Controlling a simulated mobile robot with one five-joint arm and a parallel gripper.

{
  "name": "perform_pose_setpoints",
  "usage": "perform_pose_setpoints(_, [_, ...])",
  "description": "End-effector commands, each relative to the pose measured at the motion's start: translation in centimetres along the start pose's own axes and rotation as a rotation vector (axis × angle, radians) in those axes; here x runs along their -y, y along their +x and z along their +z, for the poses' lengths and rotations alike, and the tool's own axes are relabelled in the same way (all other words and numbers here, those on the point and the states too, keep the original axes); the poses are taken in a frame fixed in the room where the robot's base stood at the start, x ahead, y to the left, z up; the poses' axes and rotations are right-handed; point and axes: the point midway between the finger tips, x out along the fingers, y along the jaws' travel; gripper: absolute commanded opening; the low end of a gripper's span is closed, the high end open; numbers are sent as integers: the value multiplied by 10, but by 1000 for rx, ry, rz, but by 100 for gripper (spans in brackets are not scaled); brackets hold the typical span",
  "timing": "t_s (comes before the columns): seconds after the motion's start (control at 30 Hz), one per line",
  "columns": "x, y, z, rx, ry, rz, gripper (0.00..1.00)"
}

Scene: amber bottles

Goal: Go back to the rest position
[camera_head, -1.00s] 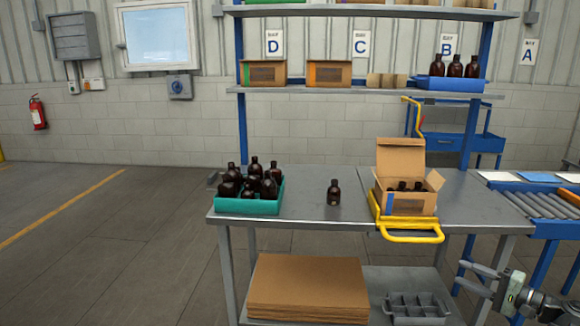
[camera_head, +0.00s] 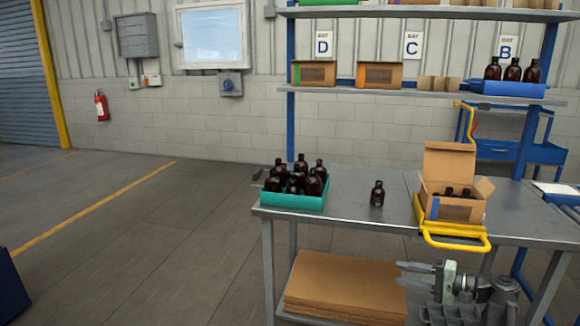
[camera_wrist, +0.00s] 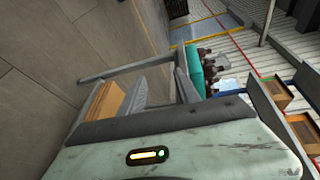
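My gripper (camera_head: 402,275) is at the lower right of the head view, below the tabletop level in the picture, in front of the table's lower shelf. Its two grey fingers point left and stand apart with nothing between them. On the metal table (camera_head: 345,205), a teal tray (camera_head: 292,200) holds several amber bottles (camera_head: 301,172). A single amber bottle (camera_head: 377,194) stands upright between the tray and an open cardboard box (camera_head: 455,193). The box holds a few bottles and sits at a yellow-handled carrier (camera_head: 455,244). The wrist view shows the teal tray (camera_wrist: 195,73) tilted.
Flat cardboard (camera_head: 342,287) lies stacked on the lower shelf, with a grey divided bin (camera_head: 450,313) beside it, partly hidden by my arm. A rack with boxes and a blue tray (camera_head: 505,88) of bottles stands behind.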

Motion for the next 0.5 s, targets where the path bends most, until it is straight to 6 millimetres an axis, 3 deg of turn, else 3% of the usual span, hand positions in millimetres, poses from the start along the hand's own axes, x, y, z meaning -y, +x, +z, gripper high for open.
perform_pose_setpoints(0.03, [-5,43,21,68,-12,50,39])
perform_pose_setpoints(0.1, [-19,96,51,155,-34,146,39])
perform_pose_setpoints(0.2, [-45,158,98,269,-85,304,39])
perform_pose_setpoints(0.33, [-84,211,155,385,-179,520,39])
perform_pose_setpoints(0.5, [-132,235,204,475,-331,803,39])
